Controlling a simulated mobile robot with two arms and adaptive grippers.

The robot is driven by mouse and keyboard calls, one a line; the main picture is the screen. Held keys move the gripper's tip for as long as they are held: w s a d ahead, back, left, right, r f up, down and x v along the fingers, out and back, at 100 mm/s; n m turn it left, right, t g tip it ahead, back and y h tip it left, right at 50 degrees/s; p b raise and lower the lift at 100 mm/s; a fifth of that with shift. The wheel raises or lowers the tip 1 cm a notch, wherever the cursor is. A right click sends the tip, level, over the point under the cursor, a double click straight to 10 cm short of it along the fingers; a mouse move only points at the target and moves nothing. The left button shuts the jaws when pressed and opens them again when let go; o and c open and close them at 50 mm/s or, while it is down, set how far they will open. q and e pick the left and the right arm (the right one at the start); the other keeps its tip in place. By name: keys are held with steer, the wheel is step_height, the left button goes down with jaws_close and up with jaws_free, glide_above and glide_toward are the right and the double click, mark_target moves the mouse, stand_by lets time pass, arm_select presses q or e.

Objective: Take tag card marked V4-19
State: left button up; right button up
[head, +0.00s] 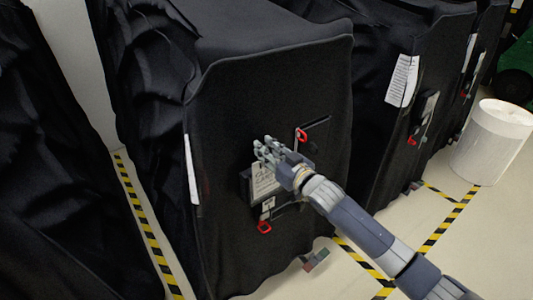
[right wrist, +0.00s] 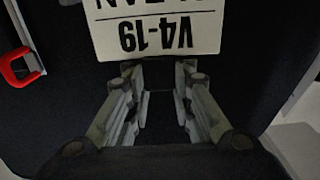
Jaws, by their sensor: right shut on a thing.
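The tag card marked V4-19 (head: 264,183) is a white card on the front of the middle black-covered cart (head: 225,110). In the right wrist view the card (right wrist: 157,42) appears upside down, with V4-19 readable and its other line cut off by the top of the picture. My right gripper (head: 265,152) is at the card's upper part and partly covers it. In the right wrist view its fingers (right wrist: 158,73) meet the card's edge, shut on it. The card still lies close to the cover. My left gripper is not in view.
Red-handled pieces sit above right (head: 302,135) and below (head: 264,227) the card; one shows in the right wrist view (right wrist: 18,70). Other covered carts stand on both sides. A white roll (head: 490,145) stands at the right. Yellow-black tape (head: 142,222) marks the floor.

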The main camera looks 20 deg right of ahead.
steer(key=shift+s+r+p, duration=0.15)
steer(key=shift+r+p, duration=0.5)
steer(key=shift+r, duration=0.1)
step_height(320, 180, up, 10)
steer(key=p, duration=0.9)
steer(key=shift+s+r+p, duration=0.15)
steer(key=shift+s+p, duration=0.05)
steer(key=shift+p, duration=0.25)
steer(key=a+p+v, duration=0.1)
steer(key=p+v, duration=0.4)
steer(key=v, duration=1.4)
steer(key=shift+s+a+p, duration=0.3)
steer(key=shift+a+p, duration=0.05)
steer(key=shift+p, duration=0.05)
steer(key=shift+s+r, duration=0.1)
steer(key=shift+r, duration=0.3)
